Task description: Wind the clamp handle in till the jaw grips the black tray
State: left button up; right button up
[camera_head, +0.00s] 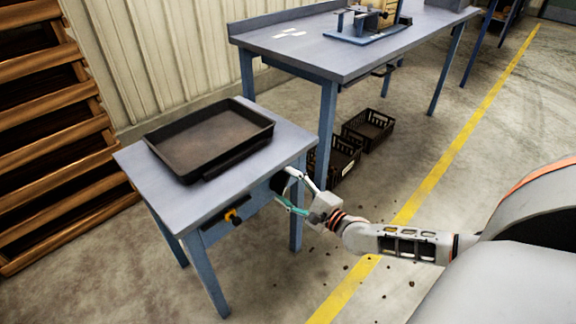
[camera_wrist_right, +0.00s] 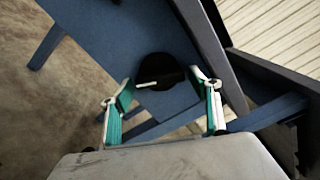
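The black tray (camera_head: 210,138) lies flat on the small blue-grey table (camera_head: 135,160). A round black wheel (camera_head: 278,182) with a short pale handle is at the table's right side, below the top; I take it as the clamp handle. In the right wrist view the wheel (camera_wrist_right: 165,70) and its pale handle (camera_wrist_right: 148,84) lie between and beyond the fingertips. My right gripper (camera_head: 288,190) is open at the wheel, with its fingers (camera_wrist_right: 165,100) spread and nothing visibly held. I cannot make out the jaw or its contact with the tray. My left gripper is out of view.
A longer blue table (camera_head: 300,52) with a fixture stands behind. Black crates (camera_head: 368,128) sit on the floor below it. Wooden slatted racks (camera_head: 50,130) stand at left. Floor in front is mostly clear.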

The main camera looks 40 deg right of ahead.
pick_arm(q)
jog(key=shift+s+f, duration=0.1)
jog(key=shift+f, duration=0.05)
pick_arm(e)
jog(key=s, duration=1.2)
jog(key=shift+d, duration=0.45)
